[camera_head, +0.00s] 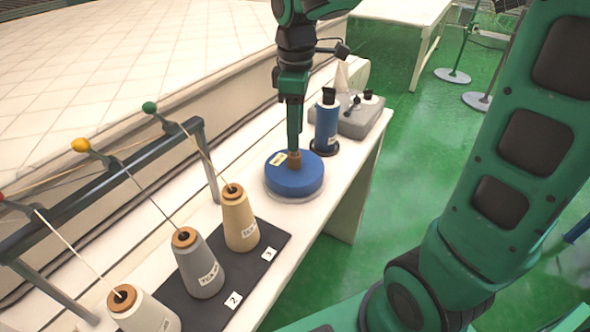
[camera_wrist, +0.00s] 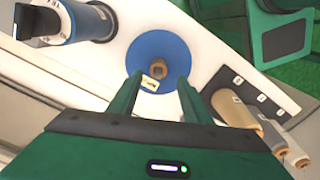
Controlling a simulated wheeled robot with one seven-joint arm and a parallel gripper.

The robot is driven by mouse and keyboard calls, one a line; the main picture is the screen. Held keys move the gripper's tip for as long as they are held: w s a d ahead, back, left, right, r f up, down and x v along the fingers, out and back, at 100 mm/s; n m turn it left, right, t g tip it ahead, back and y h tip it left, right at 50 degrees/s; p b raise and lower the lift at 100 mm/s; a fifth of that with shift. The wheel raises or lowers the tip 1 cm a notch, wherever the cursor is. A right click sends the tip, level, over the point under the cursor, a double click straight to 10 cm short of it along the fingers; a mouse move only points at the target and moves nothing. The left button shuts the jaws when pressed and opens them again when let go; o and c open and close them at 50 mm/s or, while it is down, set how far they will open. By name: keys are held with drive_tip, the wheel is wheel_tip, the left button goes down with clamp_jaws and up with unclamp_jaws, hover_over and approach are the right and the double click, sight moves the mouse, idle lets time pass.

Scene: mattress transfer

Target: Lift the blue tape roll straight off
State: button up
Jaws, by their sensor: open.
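The blue tape roll (camera_head: 302,180) lies flat on a pale round base on the narrow white table in the head view. A brown core (camera_head: 294,159) stands up at its middle, and a small yellow label shows on its top. My gripper (camera_head: 294,148) points down over the roll, its fingertips close to the core; I cannot tell whether they touch anything. In the wrist view my gripper (camera_wrist: 157,80) shows two parted fingers, open and empty. There the blue roll (camera_wrist: 150,50) and its core (camera_wrist: 158,71) lie beyond the fingertips.
A blue bottle-like cylinder (camera_head: 327,125) with a black top stands just behind the roll. A grey device (camera_head: 360,115) is farther back. Several thread cones, including a tan one (camera_head: 239,220) and a grey one (camera_head: 198,265), stand on a dark mat (camera_head: 282,239) in front, under a thread rack (camera_head: 100,190).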

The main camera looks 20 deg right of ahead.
sight(294, 155)
drive_tip(key=shift+w+f, duration=0.15)
drive_tip(key=shift+f, duration=1.8)
drive_tip(key=shift+w+f, duration=0.1)
drive_tip(key=shift+f, duration=1.85)
clamp_jaws()
